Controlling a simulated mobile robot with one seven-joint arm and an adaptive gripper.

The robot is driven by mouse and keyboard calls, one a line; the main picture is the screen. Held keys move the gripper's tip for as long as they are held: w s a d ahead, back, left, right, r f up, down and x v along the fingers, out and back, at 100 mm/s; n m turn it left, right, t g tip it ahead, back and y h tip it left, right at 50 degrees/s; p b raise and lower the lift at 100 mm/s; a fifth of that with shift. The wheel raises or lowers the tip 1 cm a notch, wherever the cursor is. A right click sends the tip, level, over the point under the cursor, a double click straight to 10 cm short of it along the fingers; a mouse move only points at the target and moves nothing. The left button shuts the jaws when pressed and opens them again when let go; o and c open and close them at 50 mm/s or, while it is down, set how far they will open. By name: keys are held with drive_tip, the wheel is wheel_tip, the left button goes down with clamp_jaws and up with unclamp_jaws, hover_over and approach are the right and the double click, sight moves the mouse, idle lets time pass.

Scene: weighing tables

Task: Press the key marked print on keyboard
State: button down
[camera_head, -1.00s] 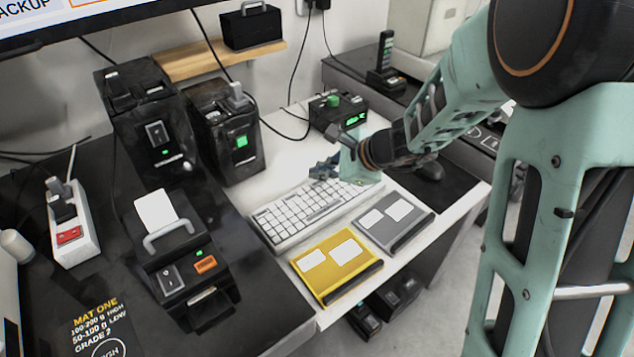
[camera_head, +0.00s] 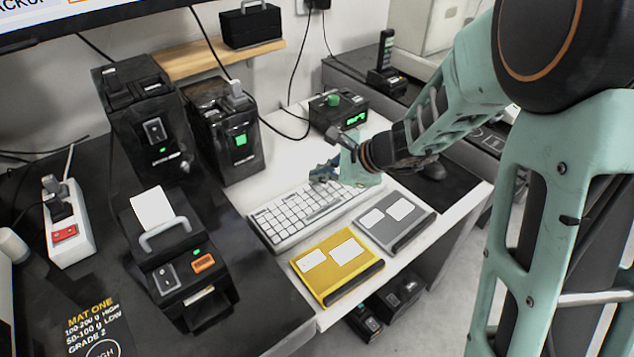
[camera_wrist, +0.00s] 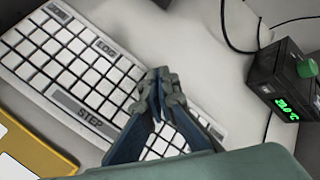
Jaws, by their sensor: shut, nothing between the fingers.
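The white keyboard (camera_head: 292,216) lies on the white table, tilted across the picture. In the wrist view the keyboard (camera_wrist: 62,62) shows grey keys lettered "LOG" and "STEP" and another grey key at the top left whose letters are hard to read. I cannot make out a key marked print. I cannot tell whether the fingertips touch the keys.
A yellow pad (camera_head: 330,290) and a grey pad (camera_head: 422,222) lie along the keyboard's near side. A black box with a green display (camera_head: 338,112) stands behind my gripper. A black printer-like device (camera_head: 180,265) stands left. White table behind the keyboard is clear.

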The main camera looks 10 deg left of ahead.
sight(320, 184)
drive_tip(key=shift+f+b, duration=0.25)
drive_tip(key=shift+b, duration=0.05)
drive_tip(key=shift+r, duration=0.1)
idle(0.4)
drive_tip(key=shift+r+p, duration=0.6)
drive_tip(key=shift+r, duration=0.1)
wheel_tip(320, 184, up, 5)
drive_tip(key=p, duration=0.4)
drive_tip(key=shift+r, duration=0.1)
idle(0.7)
